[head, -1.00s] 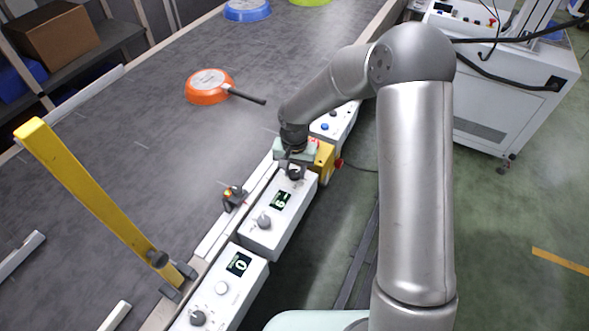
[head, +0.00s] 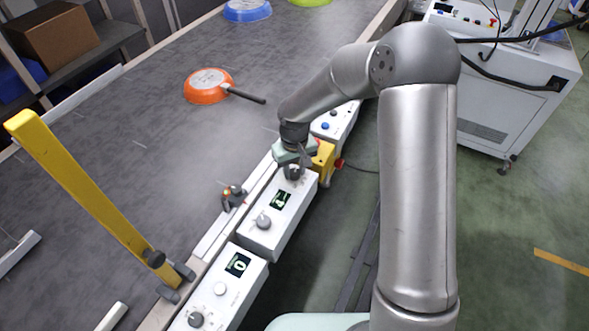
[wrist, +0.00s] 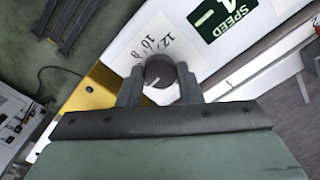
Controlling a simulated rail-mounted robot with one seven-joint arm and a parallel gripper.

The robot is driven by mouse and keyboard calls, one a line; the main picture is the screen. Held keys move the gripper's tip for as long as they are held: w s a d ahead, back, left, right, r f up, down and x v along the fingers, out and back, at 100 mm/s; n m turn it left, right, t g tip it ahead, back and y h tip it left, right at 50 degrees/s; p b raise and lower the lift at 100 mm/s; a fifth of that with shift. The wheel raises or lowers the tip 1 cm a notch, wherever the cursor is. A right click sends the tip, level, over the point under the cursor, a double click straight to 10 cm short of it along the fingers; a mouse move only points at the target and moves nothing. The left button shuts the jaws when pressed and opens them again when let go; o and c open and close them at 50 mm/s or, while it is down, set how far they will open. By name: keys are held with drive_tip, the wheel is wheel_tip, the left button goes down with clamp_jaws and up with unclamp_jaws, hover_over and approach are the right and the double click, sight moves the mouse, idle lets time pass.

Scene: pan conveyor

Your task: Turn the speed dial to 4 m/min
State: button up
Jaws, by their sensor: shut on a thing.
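The speed dial is a dark round knob (wrist: 158,70) with a pale pointer line, on a white control box (head: 262,236). Printed numbers 12, 10 and 8 show beside it in the wrist view; the rest of the scale is hidden. My gripper (wrist: 159,84) is shut on the dial, one finger on each side. In the head view my gripper (head: 293,169) is at the far end of the box and mostly covers the dial. The green speed display (head: 280,200) shows a digit that looks like 4; in the wrist view the display (wrist: 215,18) is cut off.
A second white box with a display reading 0 (head: 238,264) stands nearer. A yellow box with a red button (head: 323,160) sits just beyond my gripper. An orange pan (head: 207,86) lies on the grey conveyor.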

sight(294, 172)
drive_tip(key=shift+r+n, duration=0.1)
drive_tip(key=shift+n, duration=0.3)
drive_tip(key=o, duration=1)
wheel_tip(294, 172, up, 17)
drive_tip(key=shift+r+b, duration=0.2)
drive_tip(key=shift+b, duration=0.3)
